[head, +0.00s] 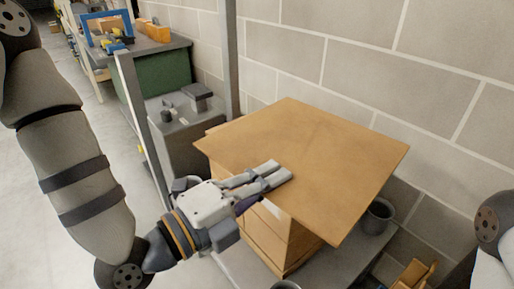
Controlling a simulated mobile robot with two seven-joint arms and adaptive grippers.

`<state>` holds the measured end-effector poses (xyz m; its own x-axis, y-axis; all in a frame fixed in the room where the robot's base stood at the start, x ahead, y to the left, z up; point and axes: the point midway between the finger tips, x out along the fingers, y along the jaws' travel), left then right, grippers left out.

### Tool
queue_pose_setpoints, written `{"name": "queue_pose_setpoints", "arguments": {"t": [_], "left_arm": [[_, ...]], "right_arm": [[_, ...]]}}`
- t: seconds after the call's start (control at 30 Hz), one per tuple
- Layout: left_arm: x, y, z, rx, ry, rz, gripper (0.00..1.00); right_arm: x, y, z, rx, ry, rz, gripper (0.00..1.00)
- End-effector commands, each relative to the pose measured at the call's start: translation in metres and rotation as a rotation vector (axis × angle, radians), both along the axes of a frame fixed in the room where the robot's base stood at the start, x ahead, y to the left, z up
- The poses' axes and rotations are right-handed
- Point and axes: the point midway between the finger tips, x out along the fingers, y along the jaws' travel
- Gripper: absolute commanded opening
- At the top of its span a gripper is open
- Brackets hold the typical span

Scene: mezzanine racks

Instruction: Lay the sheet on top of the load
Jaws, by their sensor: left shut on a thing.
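The sheet is a flat, tan square board (315,145) in the middle of the head view. It is over the load, a stack of cardboard boxes (272,238), and overhangs it at the right. I cannot tell whether it touches the boxes, as it hides their top. My left gripper (280,174) is shut on the sheet at its near left edge, with the fingers lying along the board. My right gripper is out of view; only part of my right arm shows at the right edge.
The load stands on a grey surface (340,262) beside a block wall (350,55). A dark grey pot (377,216) stands right of the boxes. A metal post (143,125) and a green-sided bench (165,72) with tools are at the left. Grey floor (45,190) is open at far left.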

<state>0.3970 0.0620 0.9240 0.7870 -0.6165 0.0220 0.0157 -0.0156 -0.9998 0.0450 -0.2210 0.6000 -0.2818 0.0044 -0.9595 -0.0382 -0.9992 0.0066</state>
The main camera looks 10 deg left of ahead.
Motion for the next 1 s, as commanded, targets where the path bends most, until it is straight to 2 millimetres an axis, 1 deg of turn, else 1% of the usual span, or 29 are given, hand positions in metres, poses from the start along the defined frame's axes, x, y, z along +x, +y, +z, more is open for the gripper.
{"name": "queue_pose_setpoints", "arguments": {"t": [0.1,0.17,0.3,0.4,0.47,0.57,0.6,0.7,0.8,0.93,1.0], "left_arm": [[0.000,-0.001,0.000,-0.001,0.000,0.002,0.00],[0.004,0.002,-0.006,-0.002,0.003,0.004,0.00],[0.026,0.018,-0.029,-0.002,0.013,0.006,0.00],[0.038,0.028,-0.034,-0.003,0.009,0.007,0.00],[0.051,0.039,-0.033,-0.001,0.001,0.009,0.00],[0.072,0.056,-0.041,0.000,-0.003,0.008,0.00],[0.078,0.060,-0.052,-0.001,0.001,0.007,0.00],[0.091,0.071,-0.075,-0.001,0.004,0.006,0.00],[0.099,0.077,-0.088,-0.002,0.001,0.003,0.00],[0.106,0.082,-0.096,-0.001,-0.001,0.003,0.00],[0.111,0.086,-0.107,-0.001,0.002,0.004,0.00]], "right_arm": [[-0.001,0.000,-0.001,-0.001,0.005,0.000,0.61],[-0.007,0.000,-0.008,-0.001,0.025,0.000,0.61],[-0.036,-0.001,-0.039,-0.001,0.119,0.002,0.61],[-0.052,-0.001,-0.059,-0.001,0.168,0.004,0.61],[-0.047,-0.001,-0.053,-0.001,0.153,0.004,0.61],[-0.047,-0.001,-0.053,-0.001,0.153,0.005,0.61],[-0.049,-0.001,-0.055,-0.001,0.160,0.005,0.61],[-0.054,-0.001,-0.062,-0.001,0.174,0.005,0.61],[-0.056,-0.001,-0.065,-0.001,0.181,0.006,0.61],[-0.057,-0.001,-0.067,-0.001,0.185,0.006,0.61],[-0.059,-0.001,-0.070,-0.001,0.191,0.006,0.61]]}}
